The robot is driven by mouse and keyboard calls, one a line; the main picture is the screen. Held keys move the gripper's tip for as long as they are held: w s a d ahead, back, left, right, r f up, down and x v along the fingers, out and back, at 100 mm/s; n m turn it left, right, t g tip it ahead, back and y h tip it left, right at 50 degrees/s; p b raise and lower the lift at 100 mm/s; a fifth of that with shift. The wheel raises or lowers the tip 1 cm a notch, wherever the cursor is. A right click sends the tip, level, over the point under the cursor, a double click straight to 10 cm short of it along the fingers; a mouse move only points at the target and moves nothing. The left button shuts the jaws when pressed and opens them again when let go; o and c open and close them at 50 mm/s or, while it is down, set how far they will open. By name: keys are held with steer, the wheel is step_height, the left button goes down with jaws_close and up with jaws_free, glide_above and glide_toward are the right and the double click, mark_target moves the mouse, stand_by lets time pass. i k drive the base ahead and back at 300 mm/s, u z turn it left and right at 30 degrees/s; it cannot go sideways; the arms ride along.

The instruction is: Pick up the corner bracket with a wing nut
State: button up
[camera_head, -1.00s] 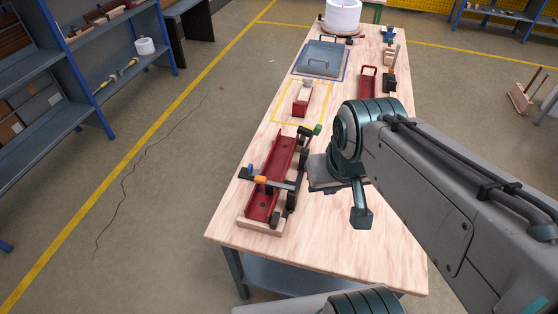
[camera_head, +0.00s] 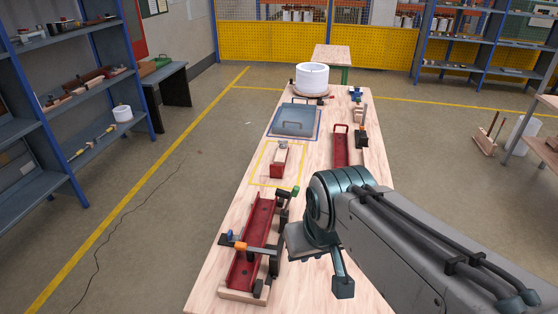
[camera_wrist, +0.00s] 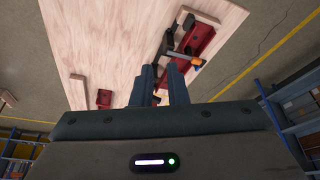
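I cannot pick out the corner bracket with a wing nut for certain, as the small parts are too far away. A small red part with a grey piece on top (camera_head: 279,163) stands inside the yellow taped square on the wooden table (camera_head: 208,288). Small dark and wooden parts (camera_head: 359,115) stand at the table's far right. My gripper (camera_wrist: 160,72) shows in the wrist view with two fingers slightly apart and nothing visible held between the tips. In the head view, my arm hangs over the table's near right, beside the clamped red channel, and hides the fingertips.
A long red channel (camera_head: 247,258) with clamps lies on a wooden board at the near left. Another red channel (camera_head: 340,146) lies further right. A grey lidded case (camera_head: 294,119) sits in blue tape. A white cylinder (camera_head: 312,78) stands at the far end. Bare table lies between.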

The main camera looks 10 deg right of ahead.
mark_target(277, 170)
steer(key=u, duration=2.05)
steer(key=i, duration=3.1)
steer(key=z, duration=3.2)
steer(key=i, duration=1.95)
steer(key=u, duration=0.05)
